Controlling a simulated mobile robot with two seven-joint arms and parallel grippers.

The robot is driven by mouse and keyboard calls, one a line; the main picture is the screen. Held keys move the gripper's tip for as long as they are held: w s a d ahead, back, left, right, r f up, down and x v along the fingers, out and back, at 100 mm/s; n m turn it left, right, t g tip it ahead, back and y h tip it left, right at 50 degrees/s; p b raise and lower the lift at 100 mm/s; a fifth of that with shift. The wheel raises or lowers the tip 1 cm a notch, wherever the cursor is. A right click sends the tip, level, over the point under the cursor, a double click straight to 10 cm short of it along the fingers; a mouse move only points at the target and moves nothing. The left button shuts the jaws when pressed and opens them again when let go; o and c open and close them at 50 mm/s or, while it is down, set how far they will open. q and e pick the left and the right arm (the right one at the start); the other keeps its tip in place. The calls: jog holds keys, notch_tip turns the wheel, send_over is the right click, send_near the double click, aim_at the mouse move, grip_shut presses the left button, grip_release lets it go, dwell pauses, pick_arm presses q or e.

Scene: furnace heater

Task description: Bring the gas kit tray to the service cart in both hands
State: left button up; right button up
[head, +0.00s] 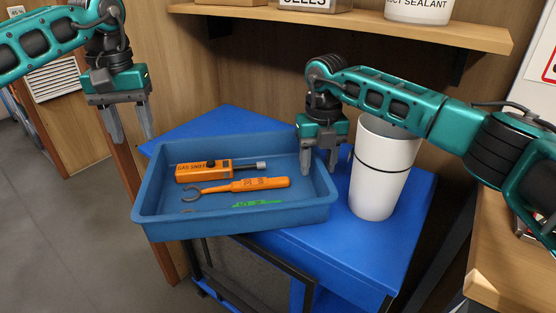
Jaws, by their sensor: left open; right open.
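The gas kit tray (236,228) is a blue open tray. It sits on a blue-topped cart (345,262), and its front left part reaches past the cart top's edge. In it lie an orange gas sniffer (204,171), an orange hooked tool (240,186) and a small green item (258,204). My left gripper (131,138) is open and empty, above and to the left of the tray's left side. My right gripper (320,172) is open, its fingers pointing down at the tray's right wall. I cannot tell whether they touch it.
A white bucket-like container (375,185) stands on the blue top just right of the tray and my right gripper. A wooden shelf (370,27) with boxes and a sealant tub (418,9) hangs above. A wooden bench (500,265) is at right. Grey floor (60,230) is open at left.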

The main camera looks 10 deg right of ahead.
notch_tip(320, 180, up, 12)
dwell(0.5)
